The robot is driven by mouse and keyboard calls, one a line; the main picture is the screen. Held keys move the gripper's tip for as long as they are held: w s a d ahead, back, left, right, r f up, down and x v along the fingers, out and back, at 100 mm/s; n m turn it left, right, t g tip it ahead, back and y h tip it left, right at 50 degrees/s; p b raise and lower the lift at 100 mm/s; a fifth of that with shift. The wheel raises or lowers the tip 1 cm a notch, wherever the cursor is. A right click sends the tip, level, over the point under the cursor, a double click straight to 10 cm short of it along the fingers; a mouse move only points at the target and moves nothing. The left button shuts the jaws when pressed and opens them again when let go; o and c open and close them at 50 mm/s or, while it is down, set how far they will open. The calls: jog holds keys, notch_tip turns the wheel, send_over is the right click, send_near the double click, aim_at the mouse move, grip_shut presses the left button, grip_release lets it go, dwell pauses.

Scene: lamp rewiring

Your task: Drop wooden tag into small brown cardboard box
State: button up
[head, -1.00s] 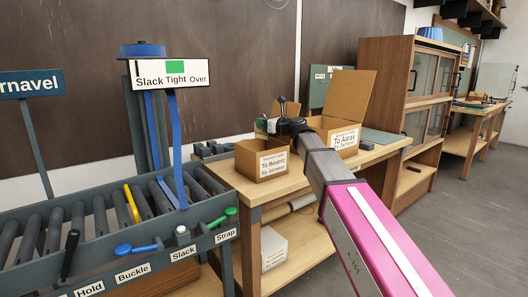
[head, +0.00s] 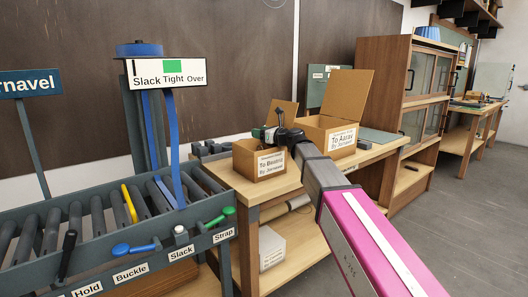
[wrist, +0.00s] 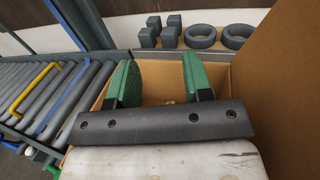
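The small brown cardboard box (head: 256,166), labelled "To Beatriz", stands open on the wooden bench at the centre of the head view. My gripper (head: 266,133) is over its opening. In the wrist view, the green fingers of my gripper (wrist: 158,76) are spread wide apart, with nothing visible held between them. The box's brown walls (wrist: 148,72) show around and behind the fingers. A small pale patch shows low between the fingers, inside the box; I cannot tell whether it is the wooden tag. The tag is not clearly seen in either view.
A larger open cardboard box (head: 310,130), labelled "To Aarav", stands just right of the small one. Grey blocks (wrist: 160,29) and rings (wrist: 218,37) lie behind the box. A roller conveyor (head: 100,222) with a strap stand is at left.

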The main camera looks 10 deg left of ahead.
jog(key=shift+r, duration=0.15)
jog(key=shift+r, duration=0.3)
jog(key=s+a+r, duration=0.5)
jog(key=s+r, duration=0.5)
jog(key=shift+s+a, duration=0.2)
